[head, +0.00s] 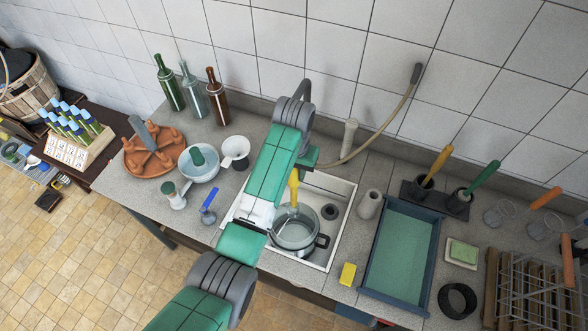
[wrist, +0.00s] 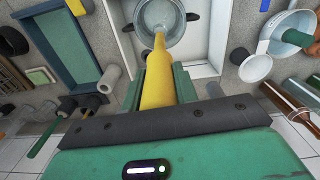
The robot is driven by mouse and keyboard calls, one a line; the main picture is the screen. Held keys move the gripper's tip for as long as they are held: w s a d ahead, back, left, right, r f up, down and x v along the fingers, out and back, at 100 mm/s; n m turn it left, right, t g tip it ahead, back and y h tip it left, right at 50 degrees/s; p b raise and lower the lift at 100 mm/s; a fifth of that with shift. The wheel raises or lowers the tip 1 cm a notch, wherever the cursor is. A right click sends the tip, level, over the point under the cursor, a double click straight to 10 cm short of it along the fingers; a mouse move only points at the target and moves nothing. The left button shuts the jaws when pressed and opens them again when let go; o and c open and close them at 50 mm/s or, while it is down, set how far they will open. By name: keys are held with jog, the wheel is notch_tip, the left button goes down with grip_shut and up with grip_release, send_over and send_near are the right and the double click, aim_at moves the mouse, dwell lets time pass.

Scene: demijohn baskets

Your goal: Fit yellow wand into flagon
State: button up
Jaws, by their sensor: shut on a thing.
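My gripper (head: 300,168) is over the sink, partly hidden by my arm in the head view. In the wrist view its green fingers (wrist: 155,88) are shut on the yellow wand (wrist: 157,80). The wand (head: 294,184) points down toward a grey pot (head: 294,236) in the sink; its lower end overlaps the pot in both views, and I cannot tell whether it is inside. No vessel is clearly marked as the flagon. A green bottle (head: 169,84), a clear bottle (head: 192,92) and a brown bottle (head: 217,96) stand upright at the back left.
The white sink (head: 341,205) holds the pot. Right of it are a grey cylinder (head: 369,204), a blue tray (head: 402,248) and dark cups (head: 417,188) with yellow and green handles. A hose (head: 388,122) runs along the wall.

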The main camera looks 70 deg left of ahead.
jog(key=shift+f+b, duration=1.25)
jog(key=shift+f, duration=1.45)
jog(key=o, duration=1.1)
jog(key=shift+o, duration=0.2)
notch_tip(320, 180, up, 8)
jog(key=shift+f+b, duration=0.1)
jog(key=shift+b, duration=0.45)
